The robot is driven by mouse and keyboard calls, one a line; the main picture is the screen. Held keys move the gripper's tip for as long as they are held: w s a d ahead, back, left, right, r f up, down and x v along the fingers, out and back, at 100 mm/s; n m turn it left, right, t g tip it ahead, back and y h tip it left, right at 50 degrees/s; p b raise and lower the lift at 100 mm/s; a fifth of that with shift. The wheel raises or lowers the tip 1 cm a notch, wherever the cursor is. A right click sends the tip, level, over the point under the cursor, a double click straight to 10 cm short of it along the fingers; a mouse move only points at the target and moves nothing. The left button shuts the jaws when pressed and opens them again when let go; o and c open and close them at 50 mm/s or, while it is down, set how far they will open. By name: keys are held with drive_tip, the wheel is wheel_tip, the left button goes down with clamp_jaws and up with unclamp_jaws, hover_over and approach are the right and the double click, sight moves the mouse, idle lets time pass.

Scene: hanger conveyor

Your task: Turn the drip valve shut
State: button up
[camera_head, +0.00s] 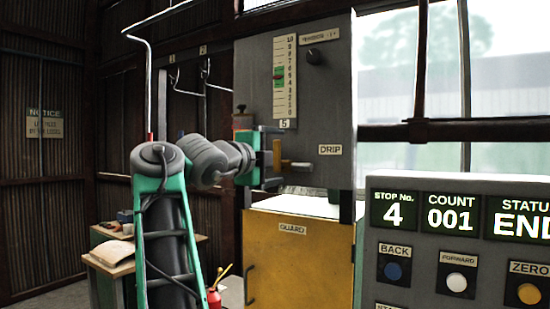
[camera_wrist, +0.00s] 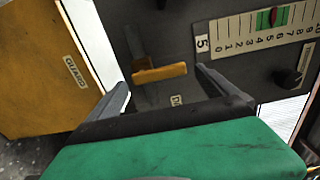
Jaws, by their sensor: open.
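In the wrist view the lever (camera_wrist: 160,73) lies between my two spread fingers, with a visible gap on each side. My gripper (camera_wrist: 161,78) is open and empty, facing the panel. In the head view my gripper (camera_head: 265,168) is just left of the lever, partly hidden by my wrist. I cannot tell how far the fingertips are from the panel.
A yellow GUARD box (camera_head: 300,262) stands below the valve. A scale (camera_head: 285,78) with a green band and a dark knob (camera_head: 313,56) are above. A button console (camera_head: 455,245) reading STOP No. 4, COUNT 001 fills the lower right. Hanging hooks (camera_head: 188,80) are at left.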

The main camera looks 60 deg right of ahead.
drive_tip(key=a+b, duration=0.1)
drive_tip(key=a, duration=0.6)
drive_tip(key=shift+a, duration=0.4)
